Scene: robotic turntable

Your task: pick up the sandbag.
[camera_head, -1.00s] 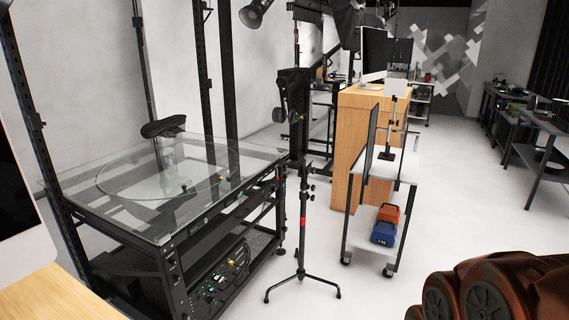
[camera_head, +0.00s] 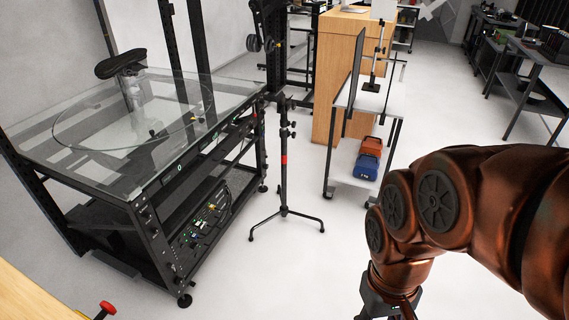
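Two small, bag-like blocks sit side by side on the lower shelf of the white cart (camera_head: 350,185): an orange-red one (camera_head: 371,147) behind and a blue one (camera_head: 366,168) with a small white mark in front. They look like sandbags, but I cannot tell which one the task means. My gripper (camera_head: 390,308) shows only in part at the bottom edge, below my copper arm. It is nearer to me than the cart and apart from the bags. Its fingertips are cut off by the frame.
A black light stand (camera_head: 284,170) with spread legs stands left of the cart. A glass-topped turntable table (camera_head: 100,172) fills the left, with a dark object (camera_head: 119,64) on it. A wooden cabinet (camera_head: 333,65) stands behind the cart. Pale floor is clear in front of the cart.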

